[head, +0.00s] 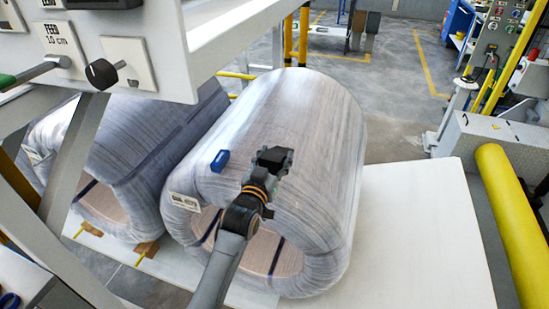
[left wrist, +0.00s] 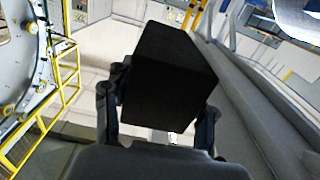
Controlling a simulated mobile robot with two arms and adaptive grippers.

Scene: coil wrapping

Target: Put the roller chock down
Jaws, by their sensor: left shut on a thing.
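The roller chock (head: 276,156) is a small black block. My left gripper (head: 266,172) is shut on it and holds it in front of a large wrapped coil (head: 310,120) in the head view. In the left wrist view the chock (left wrist: 165,80) fills the space between both fingers (left wrist: 160,115) and looks tilted. I cannot tell how far the chock is from the coil's surface. My right gripper is not in view.
A second coil (head: 150,140) stands close on the left. A small blue object (head: 220,160) is on the near coil, above a white label (head: 184,201). A bare white surface (head: 420,230) lies right of the coil, beside a yellow roller (head: 515,220). A control panel (head: 75,45) overhangs upper left.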

